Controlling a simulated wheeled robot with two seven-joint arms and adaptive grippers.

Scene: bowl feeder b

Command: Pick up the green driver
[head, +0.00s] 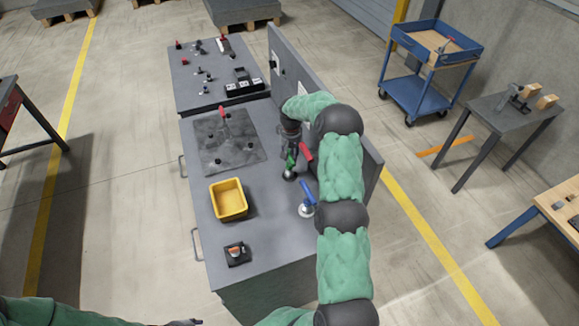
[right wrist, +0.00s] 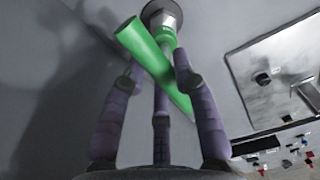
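The green driver (head: 291,160) stands on the grey bench, right of the dark plate, its round silver foot on the bench top. In the right wrist view, its slanted green handle (right wrist: 157,62) lies between the fingers of my right gripper (right wrist: 157,68). The fingertips are close to the handle on both sides; whether they press on it I cannot tell. In the head view my right gripper (head: 291,146) is just above the driver and partly covers it. Of my left gripper (head: 185,322), only a dark tip shows at the bottom edge.
A red driver (head: 306,152) is close to my right gripper. A blue driver (head: 307,194) stands nearer the front. A yellow bin (head: 229,200), a dark plate (head: 212,140) and a small black block (head: 236,254) are on the bench. An upright panel (head: 290,68) borders its right side.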

